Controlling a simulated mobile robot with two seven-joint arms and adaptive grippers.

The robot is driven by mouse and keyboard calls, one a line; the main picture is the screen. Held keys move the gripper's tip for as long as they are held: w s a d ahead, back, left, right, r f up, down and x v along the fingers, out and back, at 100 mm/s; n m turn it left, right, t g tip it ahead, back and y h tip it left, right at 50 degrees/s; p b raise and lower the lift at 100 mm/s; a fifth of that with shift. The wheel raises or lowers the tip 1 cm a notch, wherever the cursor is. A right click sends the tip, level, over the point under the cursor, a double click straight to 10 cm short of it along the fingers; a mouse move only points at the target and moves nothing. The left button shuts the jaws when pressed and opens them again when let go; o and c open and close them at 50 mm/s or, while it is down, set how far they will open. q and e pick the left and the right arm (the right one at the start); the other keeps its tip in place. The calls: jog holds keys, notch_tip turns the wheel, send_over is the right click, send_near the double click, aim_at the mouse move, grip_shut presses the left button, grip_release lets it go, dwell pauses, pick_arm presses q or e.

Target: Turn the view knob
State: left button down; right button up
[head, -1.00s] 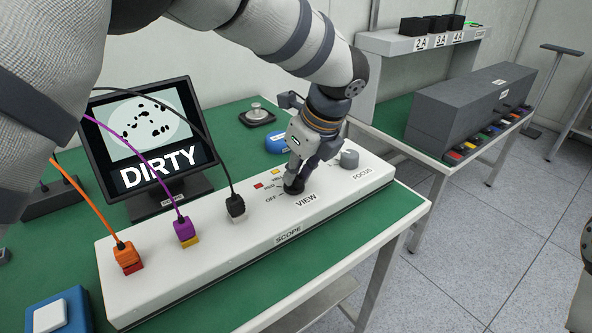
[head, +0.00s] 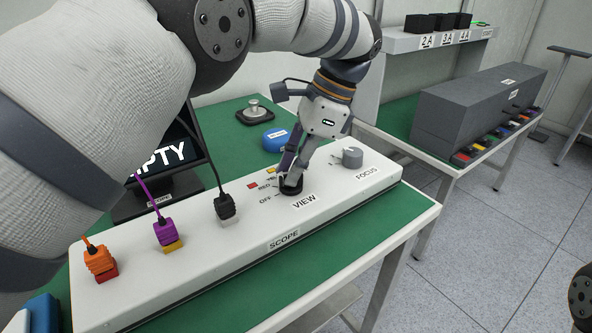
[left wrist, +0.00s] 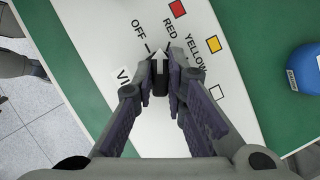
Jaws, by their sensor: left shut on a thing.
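The view knob (head: 291,189) is a small black knob on the white scope panel (head: 240,238), beside the VIEW label. My left gripper (head: 290,178) reaches down from above and is shut on it. In the left wrist view the dark knob (left wrist: 160,82) sits between the two fingertips (left wrist: 161,75). A white pointer tip (left wrist: 158,54) shows just past them, near the OFF and RED marks. I cannot tell exactly which mark it points to. The fingers hide part of the knob. My right gripper is not in view.
A grey focus knob (head: 352,157) stands right of my gripper. Black (head: 225,206), purple (head: 165,232) and orange (head: 99,262) plugs sit along the panel. My arm partly covers the monitor (head: 160,172), which shows "PTY". A blue object (head: 275,140) lies behind the panel.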

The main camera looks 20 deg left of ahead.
pick_arm(q)
jog(key=n, duration=0.1)
jog(key=n+g+b, duration=0.1)
jog(key=n, duration=0.1)
jog(key=shift+f+h, duration=0.25)
jog(key=shift+h, duration=0.05)
jog(key=shift+a+r+n+g+h+b, duration=0.1)
jog(key=shift+n+g+h+b, duration=0.3)
jog(key=shift+n, duration=0.7)
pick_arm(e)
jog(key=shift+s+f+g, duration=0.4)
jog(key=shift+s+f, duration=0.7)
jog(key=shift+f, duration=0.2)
pick_arm(q)
jog(key=c, duration=1.6)
grip_release()
jog(key=shift+r, duration=0.1)
